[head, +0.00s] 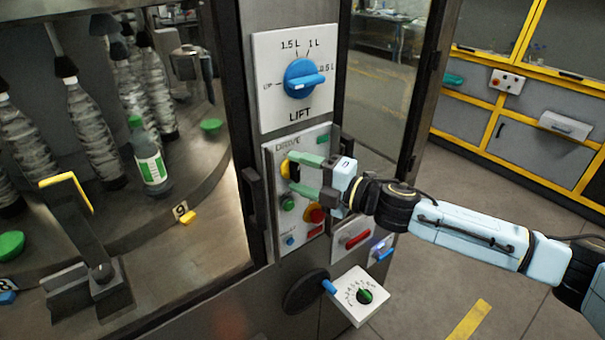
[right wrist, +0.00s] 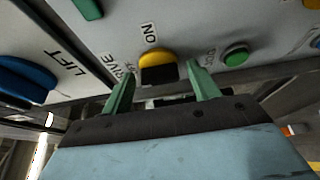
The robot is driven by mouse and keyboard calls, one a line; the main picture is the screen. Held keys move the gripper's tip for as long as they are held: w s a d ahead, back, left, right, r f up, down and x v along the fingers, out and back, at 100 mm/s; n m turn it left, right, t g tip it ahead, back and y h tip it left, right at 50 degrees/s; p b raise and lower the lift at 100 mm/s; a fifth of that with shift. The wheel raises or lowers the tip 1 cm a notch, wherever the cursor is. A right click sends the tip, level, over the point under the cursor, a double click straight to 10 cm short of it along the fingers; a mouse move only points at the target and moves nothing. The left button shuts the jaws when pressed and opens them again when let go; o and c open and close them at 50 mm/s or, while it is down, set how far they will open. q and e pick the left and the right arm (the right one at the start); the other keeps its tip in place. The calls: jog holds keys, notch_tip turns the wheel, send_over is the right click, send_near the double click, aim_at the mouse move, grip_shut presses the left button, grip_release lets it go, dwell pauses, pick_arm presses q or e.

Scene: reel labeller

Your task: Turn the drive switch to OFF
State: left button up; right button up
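The drive switch (head: 286,167) is a yellow knob with a dark part on the DRIVE panel (head: 269,180), below the LIFT plate. In the right wrist view the switch (right wrist: 157,62) shows its dark part towards me, with the word ON beside it. I cannot tell its setting for sure. My right gripper (head: 294,174) is open, its green fingers pointing at the panel. In the wrist view the gripper (right wrist: 160,72) has one finger on each side of the switch; contact is not clear. My left gripper is out of view.
The blue LIFT knob (head: 304,78) sits above. A green button (head: 288,203) and a red button (head: 314,214) are just below the switch. A dark handle (head: 253,200) stands left of the panel. A white dial box (head: 360,296) juts out below.

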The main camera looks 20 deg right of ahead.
jog(key=b+v, duration=0.6)
jog(key=v, duration=0.7)
jog(key=shift+d, duration=0.2)
jog(key=shift+s, duration=0.1)
dwell(0.4)
